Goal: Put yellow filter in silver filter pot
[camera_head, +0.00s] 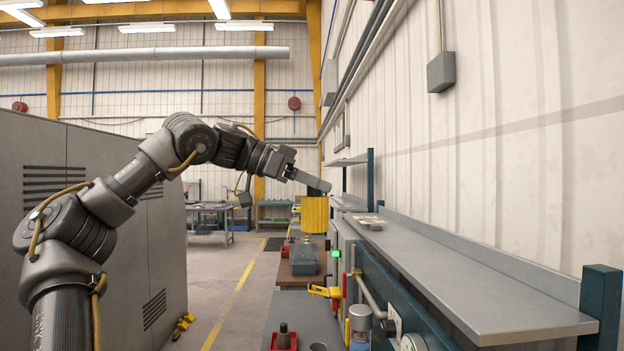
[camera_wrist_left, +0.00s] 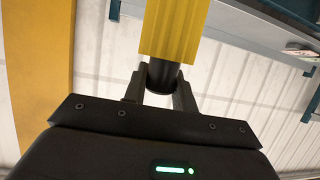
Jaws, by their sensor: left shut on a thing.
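The yellow filter (camera_head: 314,214) is a pleated cylinder held upright in the air above the bench line in the head view. My left gripper (camera_head: 318,187) is shut on its top end. In the left wrist view the fingers (camera_wrist_left: 163,88) close around a dark neck at the end of the yellow filter (camera_wrist_left: 174,28). A silver cylinder (camera_head: 360,318) stands below and nearer, beside the wall-side pipes; I cannot tell whether it is the filter pot or whether it is open. The filter is well apart from it. My right gripper is not in view.
A long grey shelf (camera_head: 470,285) runs along the right wall. A grey bin (camera_head: 304,261) sits on the brown bench behind. A red tray (camera_head: 284,338) with a dark object and a round dark-rimmed container (camera_head: 318,347) are at the bottom. A grey cabinet (camera_head: 95,160) stands at left.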

